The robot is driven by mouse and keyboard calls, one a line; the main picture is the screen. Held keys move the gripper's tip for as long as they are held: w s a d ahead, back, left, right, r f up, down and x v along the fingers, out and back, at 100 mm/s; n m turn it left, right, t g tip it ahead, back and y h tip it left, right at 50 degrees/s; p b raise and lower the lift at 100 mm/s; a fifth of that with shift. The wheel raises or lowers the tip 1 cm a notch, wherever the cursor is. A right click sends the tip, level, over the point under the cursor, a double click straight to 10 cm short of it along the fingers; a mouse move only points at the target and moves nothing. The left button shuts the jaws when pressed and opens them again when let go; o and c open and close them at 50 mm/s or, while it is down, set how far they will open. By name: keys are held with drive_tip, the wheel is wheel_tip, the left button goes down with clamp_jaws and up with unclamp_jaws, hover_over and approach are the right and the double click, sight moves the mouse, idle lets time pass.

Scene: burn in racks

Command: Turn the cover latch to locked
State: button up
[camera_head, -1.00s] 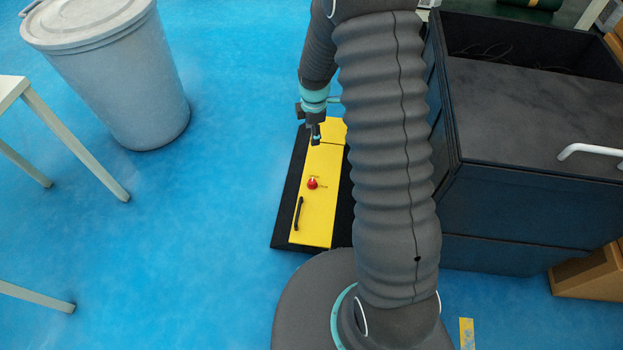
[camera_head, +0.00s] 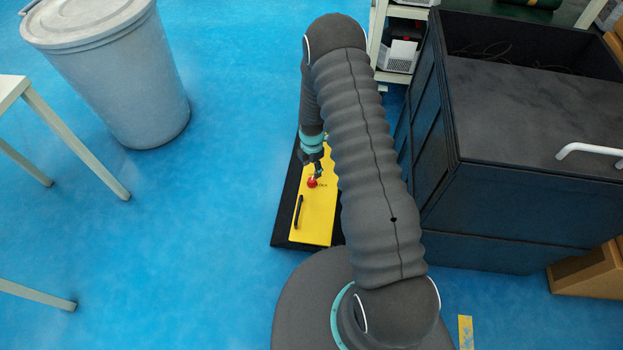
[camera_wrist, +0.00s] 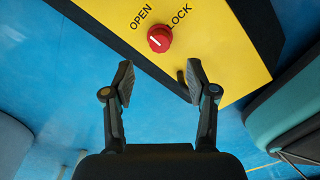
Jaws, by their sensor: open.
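The cover latch is a round red knob (camera_head: 311,184) on a yellow cover (camera_head: 318,215) set in a black base. In the wrist view the knob (camera_wrist: 160,39) lies just beyond my fingertips, roughly centred between their lines. OPEN is printed at its upper left and LOCK at its upper right. A short white mark on the knob appears to lean toward OPEN. My gripper (camera_wrist: 159,80) is open and empty, its two fingers apart and not around the knob. In the head view my gripper (camera_head: 319,172) is right above the knob.
A black handle (camera_head: 298,212) stands on the cover below the knob. A dark cabinet (camera_head: 530,200) stands to the right. A grey bin (camera_head: 120,85) and a pale table (camera_head: 62,134) are at left. Blue floor between them is clear.

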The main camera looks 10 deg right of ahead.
sight(312, 180)
wheel_tip(312, 180, down, 8)
drive_tip(key=shift+r, duration=0.1)
idle(0.4)
clamp_jaws()
